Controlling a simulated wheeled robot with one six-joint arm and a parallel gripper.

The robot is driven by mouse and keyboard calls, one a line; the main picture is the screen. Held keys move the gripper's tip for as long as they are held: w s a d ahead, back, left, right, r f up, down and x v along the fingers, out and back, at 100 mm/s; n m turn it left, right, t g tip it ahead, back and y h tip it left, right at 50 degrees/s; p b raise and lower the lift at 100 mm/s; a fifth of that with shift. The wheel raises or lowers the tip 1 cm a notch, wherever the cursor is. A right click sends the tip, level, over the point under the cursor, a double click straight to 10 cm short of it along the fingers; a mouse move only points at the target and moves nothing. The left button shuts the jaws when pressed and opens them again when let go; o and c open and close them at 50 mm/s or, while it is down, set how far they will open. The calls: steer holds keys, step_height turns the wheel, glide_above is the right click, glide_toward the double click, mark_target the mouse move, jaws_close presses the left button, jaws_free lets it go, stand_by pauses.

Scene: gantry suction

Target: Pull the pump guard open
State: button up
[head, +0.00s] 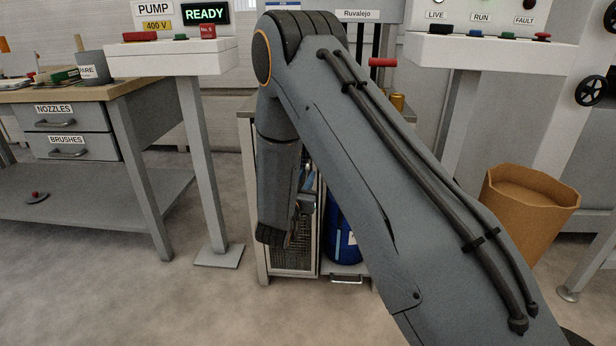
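A framed wire-mesh panel (292,258), which looks like the pump guard, stands upright at the front of a low metal cabinet (250,175) in the middle of the head view. My arm hides much of the panel's upper part and left side. My gripper (292,236) points down in front of the mesh; I cannot tell whether it touches it. Its fingers are small, dark and partly behind my wrist, so their opening does not show. To the right of the mesh the cabinet front shows a blue drum (342,235) inside.
A pump control box (170,60) reading READY stands on a post (203,160) at left. A workbench (75,92) with labelled drawers is further left. A cardboard bin (522,215) stands at right. A bar handle (346,279) sits below the drum. The floor in front is clear.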

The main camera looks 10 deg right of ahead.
steer(key=shift+x, duration=1.35)
jaws_close()
steer(key=shift+s, duration=0.2)
